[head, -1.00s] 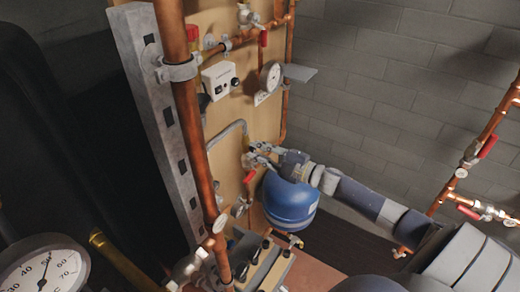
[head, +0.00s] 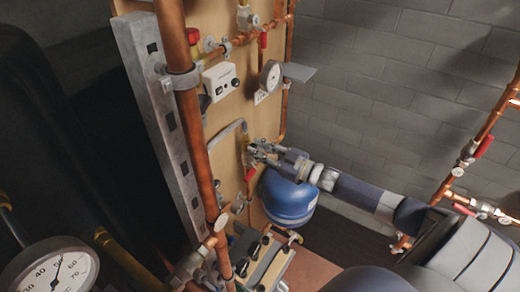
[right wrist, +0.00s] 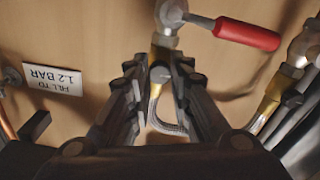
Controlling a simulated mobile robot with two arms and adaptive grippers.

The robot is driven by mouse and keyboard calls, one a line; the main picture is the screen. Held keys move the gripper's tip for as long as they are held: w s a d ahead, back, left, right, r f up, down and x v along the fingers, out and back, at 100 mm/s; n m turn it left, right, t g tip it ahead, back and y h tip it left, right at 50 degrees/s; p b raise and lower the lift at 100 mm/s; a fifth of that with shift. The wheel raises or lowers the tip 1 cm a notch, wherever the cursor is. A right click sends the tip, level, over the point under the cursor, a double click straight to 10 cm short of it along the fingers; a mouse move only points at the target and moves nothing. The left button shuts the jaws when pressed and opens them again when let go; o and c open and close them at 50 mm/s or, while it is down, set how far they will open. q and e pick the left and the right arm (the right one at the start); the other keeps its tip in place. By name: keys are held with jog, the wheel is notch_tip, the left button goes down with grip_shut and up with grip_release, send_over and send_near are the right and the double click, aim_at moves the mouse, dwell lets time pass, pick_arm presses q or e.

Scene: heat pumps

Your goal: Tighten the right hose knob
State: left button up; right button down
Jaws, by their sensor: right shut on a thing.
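My right gripper (head: 256,150) reaches the wooden board from the right in the head view. In the right wrist view its two dark fingers (right wrist: 158,82) stand on either side of a grey and brass hose knob (right wrist: 161,74) and are shut on it. A braided hose (right wrist: 168,124) loops below the knob. The knob sits under a valve with a red lever (right wrist: 248,34). The grey hose (head: 228,129) arches to the left of the gripper in the head view. The knob is mostly hidden by the fingers there. My left gripper is not in view.
A blue tank (head: 288,200) hangs just below my right gripper. A second brass hose fitting (right wrist: 271,92) is at the right in the wrist view. A copper pipe (head: 190,120) and a gauge (head: 60,272) are at the left. A label (right wrist: 54,78) is on the board.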

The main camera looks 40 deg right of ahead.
jog(key=shift+m, duration=0.5)
jog(key=c, duration=1.4)
grip_release()
jog(key=v, duration=1.2)
jog(key=shift+d, duration=0.1)
jog(key=shift+f, duration=0.1)
